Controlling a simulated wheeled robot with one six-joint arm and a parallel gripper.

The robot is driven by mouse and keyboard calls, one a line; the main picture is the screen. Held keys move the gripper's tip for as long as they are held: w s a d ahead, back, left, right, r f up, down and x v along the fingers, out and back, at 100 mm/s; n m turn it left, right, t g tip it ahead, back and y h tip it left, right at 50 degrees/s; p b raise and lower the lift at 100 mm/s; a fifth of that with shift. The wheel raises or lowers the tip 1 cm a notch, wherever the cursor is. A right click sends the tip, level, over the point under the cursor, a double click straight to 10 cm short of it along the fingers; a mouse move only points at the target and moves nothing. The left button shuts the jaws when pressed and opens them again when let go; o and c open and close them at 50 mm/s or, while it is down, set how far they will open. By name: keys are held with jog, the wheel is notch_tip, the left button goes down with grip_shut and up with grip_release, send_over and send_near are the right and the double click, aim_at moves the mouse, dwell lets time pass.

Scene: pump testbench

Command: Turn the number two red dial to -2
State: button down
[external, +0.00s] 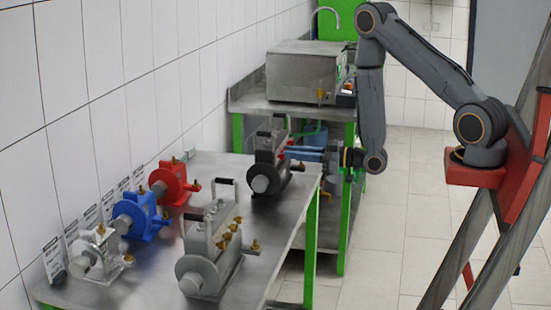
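A black pump unit (263,168) with a grey round end stands on the far right part of the steel bench. Small red parts, perhaps red dials (285,155), show at its right side, partly hidden by my gripper. No number or dial setting is legible. My gripper (291,152), with blue fingers, reaches in from the right at the height of these red parts. Its tips are close to them; I cannot tell whether they touch, or whether the fingers are open or shut.
A red pump (172,183), a blue pump (140,217) and a silver pump (101,253) stand along the wall. A grey pump (208,262) with brass fittings stands at the front. A steel box (305,75) sits on the bench behind. Open floor lies right.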

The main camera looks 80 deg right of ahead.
jog(key=shift+n, duration=0.3)
jog(key=shift+n+b, duration=6)
jog(key=shift+n, duration=2.1)
jog(key=c, duration=2)
grip_release()
jog(key=shift+a, duration=0.1)
jog(key=shift+s, duration=0.1)
